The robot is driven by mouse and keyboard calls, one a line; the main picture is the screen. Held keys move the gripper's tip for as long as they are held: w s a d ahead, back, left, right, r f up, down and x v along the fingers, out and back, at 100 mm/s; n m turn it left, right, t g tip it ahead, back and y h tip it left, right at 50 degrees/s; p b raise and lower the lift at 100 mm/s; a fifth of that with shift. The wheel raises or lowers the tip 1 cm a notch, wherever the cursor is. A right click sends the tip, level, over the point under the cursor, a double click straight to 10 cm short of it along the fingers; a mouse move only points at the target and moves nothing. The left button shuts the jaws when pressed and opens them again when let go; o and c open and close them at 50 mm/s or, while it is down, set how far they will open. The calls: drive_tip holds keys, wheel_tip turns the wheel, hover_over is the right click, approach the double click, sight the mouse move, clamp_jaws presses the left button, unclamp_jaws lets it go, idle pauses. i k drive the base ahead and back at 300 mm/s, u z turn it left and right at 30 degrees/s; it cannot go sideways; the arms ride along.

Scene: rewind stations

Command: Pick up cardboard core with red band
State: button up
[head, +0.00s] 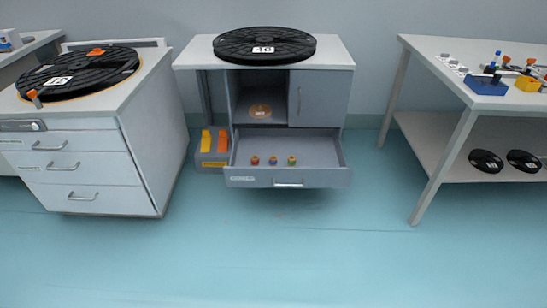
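Three small upright cores stand in a row in the open drawer (318,150) of the middle cabinet. The left one (255,160) shows a reddish band. The middle one (273,160) looks orange with a darker purplish band, and the right one (291,160) looks yellowish with a blue-green part. They are small in the picture, so the band colours are hard to tell for certain. My gripper is not in view.
A black reel marked 46 (265,45) lies on the middle cabinet. A left cabinet (95,180) carries another black reel (80,72). A table (465,105) with tools stands right, with black discs on its shelf. Orange and yellow blocks sit left of the drawer. The blue floor (290,250) ahead is clear.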

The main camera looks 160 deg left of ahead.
sight(255, 161)
drive_tip(key=u, duration=5.75)
drive_tip(key=i, duration=2.2)
drive_tip(key=z, duration=0.6)
drive_tip(key=i, duration=0.6)
drive_tip(key=z, duration=0.35)
